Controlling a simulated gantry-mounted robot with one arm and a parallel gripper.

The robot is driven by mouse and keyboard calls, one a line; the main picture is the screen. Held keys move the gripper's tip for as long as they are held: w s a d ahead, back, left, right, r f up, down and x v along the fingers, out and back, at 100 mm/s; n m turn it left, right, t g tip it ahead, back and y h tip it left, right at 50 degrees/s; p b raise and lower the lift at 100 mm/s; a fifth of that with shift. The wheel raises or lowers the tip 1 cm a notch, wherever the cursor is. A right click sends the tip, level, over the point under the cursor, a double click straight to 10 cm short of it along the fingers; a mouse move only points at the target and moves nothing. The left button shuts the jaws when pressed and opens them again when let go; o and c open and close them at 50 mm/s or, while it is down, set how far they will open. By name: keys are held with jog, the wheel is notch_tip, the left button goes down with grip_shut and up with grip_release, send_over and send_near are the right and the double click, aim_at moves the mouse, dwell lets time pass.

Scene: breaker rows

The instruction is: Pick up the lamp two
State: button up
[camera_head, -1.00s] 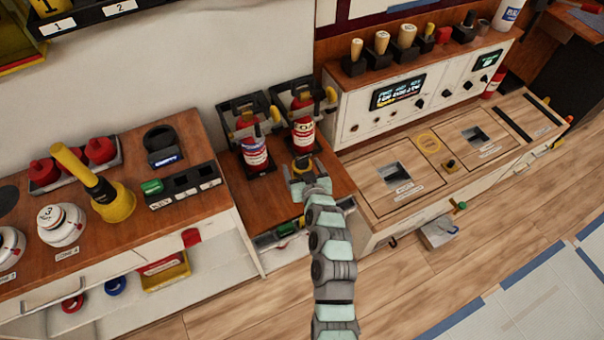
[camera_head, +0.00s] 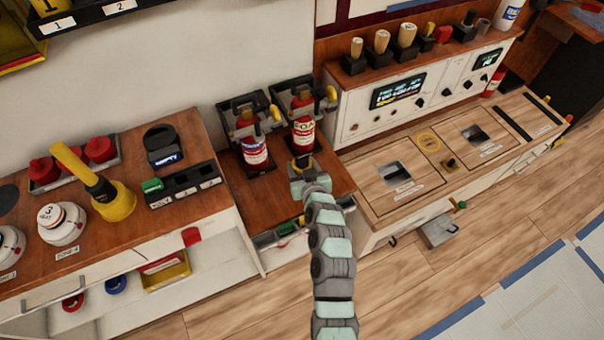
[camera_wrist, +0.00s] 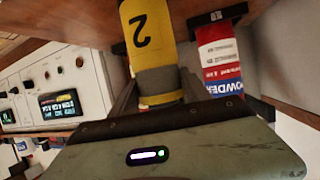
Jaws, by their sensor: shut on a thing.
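Lamp two is a yellow cylinder with a black "2" and a grey band (camera_wrist: 150,38). In the wrist view it stands out between my fingers, and the number appears upside down. My gripper (camera_wrist: 155,92) is shut on the lamp around its grey end. In the head view my gripper (camera_head: 303,173) is at the front of the wooden counter, just in front of the red foam extinguisher (camera_head: 303,128). There the lamp shows only as a small piece at the fingertips, and its label cannot be read.
A powder extinguisher (camera_head: 252,148) stands left of the foam one and close beside the lamp in the wrist view. A white control panel (camera_head: 400,92) rises to the right. A yellow-handled bell-shaped thing (camera_head: 113,200) stands on the left counter.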

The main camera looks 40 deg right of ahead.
grip_shut()
jog(key=shift+r, duration=0.15)
